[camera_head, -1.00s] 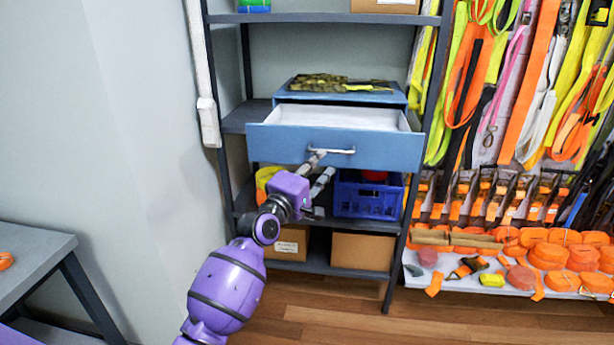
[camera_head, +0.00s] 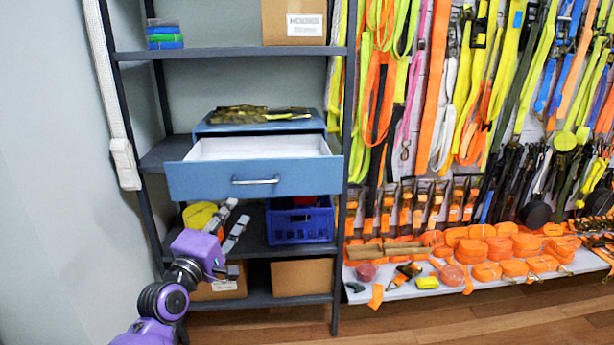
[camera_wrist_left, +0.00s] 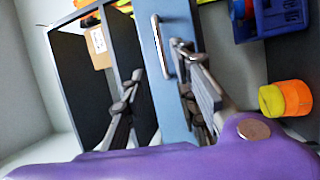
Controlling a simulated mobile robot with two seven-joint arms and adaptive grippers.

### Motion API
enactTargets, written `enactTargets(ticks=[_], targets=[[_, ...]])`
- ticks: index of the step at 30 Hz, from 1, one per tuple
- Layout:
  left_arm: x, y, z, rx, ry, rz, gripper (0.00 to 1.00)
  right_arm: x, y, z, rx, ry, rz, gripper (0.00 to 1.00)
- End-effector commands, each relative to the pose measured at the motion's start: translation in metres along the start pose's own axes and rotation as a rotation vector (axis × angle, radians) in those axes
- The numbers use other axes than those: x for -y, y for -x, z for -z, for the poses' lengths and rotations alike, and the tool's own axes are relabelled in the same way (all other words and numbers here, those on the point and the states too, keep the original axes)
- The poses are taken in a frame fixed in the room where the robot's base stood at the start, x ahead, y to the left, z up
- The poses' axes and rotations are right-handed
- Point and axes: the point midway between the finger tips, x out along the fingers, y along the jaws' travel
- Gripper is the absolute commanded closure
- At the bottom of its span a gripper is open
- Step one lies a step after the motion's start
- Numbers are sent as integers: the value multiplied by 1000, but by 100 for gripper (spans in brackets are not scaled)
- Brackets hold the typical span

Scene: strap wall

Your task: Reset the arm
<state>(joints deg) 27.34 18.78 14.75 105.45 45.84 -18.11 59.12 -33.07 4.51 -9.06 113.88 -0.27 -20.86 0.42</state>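My left gripper (camera_head: 232,226) is in front of the shelf, below and a little left of the handle (camera_head: 256,181) of the blue drawer (camera_head: 210,181). The drawer is pulled out and its white inside looks empty. The gripper's two fingers are apart with nothing between them, and it is clear of the handle. The left wrist view also shows the fingers (camera_wrist_left: 160,95) spread, with the drawer front (camera_wrist_left: 172,120) and handle (camera_wrist_left: 161,48) beyond them. My right gripper shows in neither view.
A blue crate (camera_head: 300,222) and a yellow item (camera_head: 200,215) stand on the shelf below the drawer. Cardboard boxes (camera_head: 302,276) sit lower. Straps (camera_head: 440,80) hang on the right wall above a white ledge (camera_head: 405,292) with orange rolls. Floor in front is clear.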

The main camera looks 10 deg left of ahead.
Motion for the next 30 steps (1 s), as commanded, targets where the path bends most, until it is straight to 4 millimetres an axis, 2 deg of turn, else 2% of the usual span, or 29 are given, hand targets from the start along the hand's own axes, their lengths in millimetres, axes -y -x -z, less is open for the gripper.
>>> enactTargets(ticks=[4, 7, 9, 11, 14, 17, 20, 21, 23, 25, 30], targets=[[2, 0, 1, -4, -162, 10, 72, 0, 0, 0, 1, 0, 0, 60], [13, 2, -15, 11, -413, 40, 72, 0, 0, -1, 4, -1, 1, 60], [45, 21, -30, 41, -609, 107, 72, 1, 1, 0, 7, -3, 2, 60], [71, 40, -40, 70, -739, 157, 72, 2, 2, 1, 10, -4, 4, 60], [114, 77, -57, 131, -926, 241, 72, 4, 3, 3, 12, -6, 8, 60], [160, 127, -76, 214, -1095, 330, 72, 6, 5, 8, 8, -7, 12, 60], [202, 187, -97, 316, -1240, 417, 72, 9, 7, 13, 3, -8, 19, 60], [216, 212, -105, 359, -1289, 449, 72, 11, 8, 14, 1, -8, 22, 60], [236, 252, -117, 424, -1348, 497, 72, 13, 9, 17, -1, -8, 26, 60], [255, 300, -132, 501, -1398, 549, 72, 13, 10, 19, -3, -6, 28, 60], [282, 410, -165, 646, -1411, 669, 72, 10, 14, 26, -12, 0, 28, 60]])
